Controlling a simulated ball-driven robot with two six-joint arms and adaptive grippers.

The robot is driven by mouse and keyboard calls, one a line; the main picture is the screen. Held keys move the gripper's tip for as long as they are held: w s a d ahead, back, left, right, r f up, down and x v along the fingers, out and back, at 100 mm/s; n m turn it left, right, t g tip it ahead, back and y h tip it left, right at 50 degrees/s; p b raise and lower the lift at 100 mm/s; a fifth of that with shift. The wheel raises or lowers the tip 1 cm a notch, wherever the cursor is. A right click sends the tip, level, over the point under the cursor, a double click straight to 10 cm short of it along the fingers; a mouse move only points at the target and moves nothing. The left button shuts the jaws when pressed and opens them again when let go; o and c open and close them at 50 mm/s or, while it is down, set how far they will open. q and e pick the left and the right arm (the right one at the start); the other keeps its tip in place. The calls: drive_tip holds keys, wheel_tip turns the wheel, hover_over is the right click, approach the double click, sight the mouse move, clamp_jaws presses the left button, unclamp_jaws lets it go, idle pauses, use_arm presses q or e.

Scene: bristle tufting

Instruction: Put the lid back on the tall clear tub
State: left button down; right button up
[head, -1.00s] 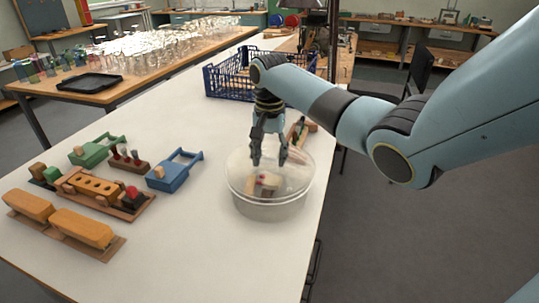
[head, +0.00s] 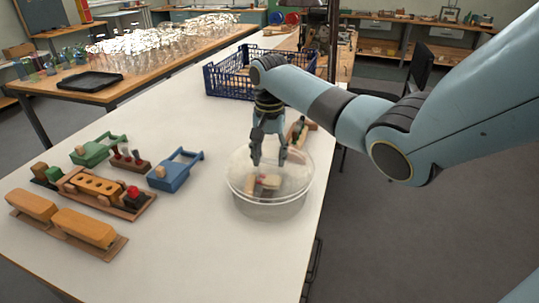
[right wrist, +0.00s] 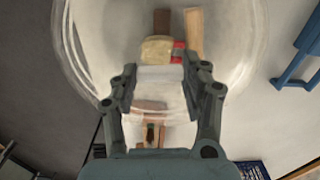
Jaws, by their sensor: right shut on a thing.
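The tall clear tub (head: 270,211) stands on the white table near its right edge, with small wooden pieces (head: 265,184) seen through it. The clear round lid (head: 298,172) is at the tub's mouth; whether it is seated or just above the rim I cannot tell. My right gripper (head: 269,162) points down over the middle of the lid. In the right wrist view its fingers (right wrist: 160,85) are shut on a pale see-through part of the lid, with the lid's curved rim (right wrist: 258,60) around them. My left gripper is not in view.
A blue crate (head: 228,82) stands behind the tub, and a wooden piece (head: 298,130) lies just behind it. Wooden toys, a blue one (head: 172,172) and a green one (head: 95,151) among them, lie to the left. The table between is clear.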

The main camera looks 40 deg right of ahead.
drive_tip(key=shift+f+p, duration=0.15)
drive_tip(key=shift+p, duration=0.65)
idle(0.8)
idle(0.3)
drive_tip(key=o, duration=1.5)
wheel_tip(320, 180, up, 7)
drive_tip(key=p, duration=0.8)
drive_tip(key=shift+c, duration=0.2)
clamp_jaws()
